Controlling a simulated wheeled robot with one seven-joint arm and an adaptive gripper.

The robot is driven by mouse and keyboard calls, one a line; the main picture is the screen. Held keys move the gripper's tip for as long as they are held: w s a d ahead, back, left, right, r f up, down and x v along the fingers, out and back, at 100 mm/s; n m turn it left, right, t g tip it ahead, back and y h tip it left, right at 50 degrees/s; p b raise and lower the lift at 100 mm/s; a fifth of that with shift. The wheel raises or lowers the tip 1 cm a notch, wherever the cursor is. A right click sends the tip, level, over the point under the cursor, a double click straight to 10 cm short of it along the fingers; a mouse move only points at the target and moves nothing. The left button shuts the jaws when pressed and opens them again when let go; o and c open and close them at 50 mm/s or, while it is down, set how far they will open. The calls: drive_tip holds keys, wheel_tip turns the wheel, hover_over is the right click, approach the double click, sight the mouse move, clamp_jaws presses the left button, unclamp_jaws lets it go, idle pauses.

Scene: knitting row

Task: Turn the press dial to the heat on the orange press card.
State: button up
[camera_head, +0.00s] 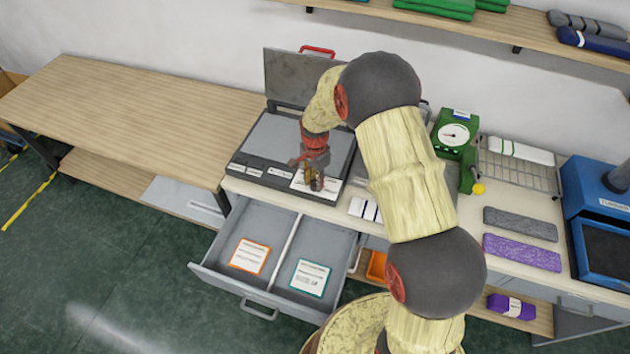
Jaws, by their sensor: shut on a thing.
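The press (264,139) stands open on the worktop, with its dark lid (285,75) raised. My gripper (314,183) points down at the right part of the press's front panel. It is shut at the place of the press dial; the fingers hide the dial, so its setting cannot be read. A white label plate (299,182) shows beside the fingers. The orange-edged press card (249,256) lies flat in the left compartment of the open drawer (213,268). Its print is too small to read.
A teal-edged card (310,278) lies in the drawer's right compartment. The drawer juts out in front of the press. To the right are a green dial scale (454,140), grey and purple knitted pieces and a blue machine (605,205). The left wooden table (130,110) is clear.

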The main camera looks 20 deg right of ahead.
sight(315, 182)
drive_tip(key=shift+m, duration=1.6)
drive_tip(key=o, duration=1.2)
drive_tip(key=shift+c, duration=0.2)
wheel_tip(315, 182, up, 12)
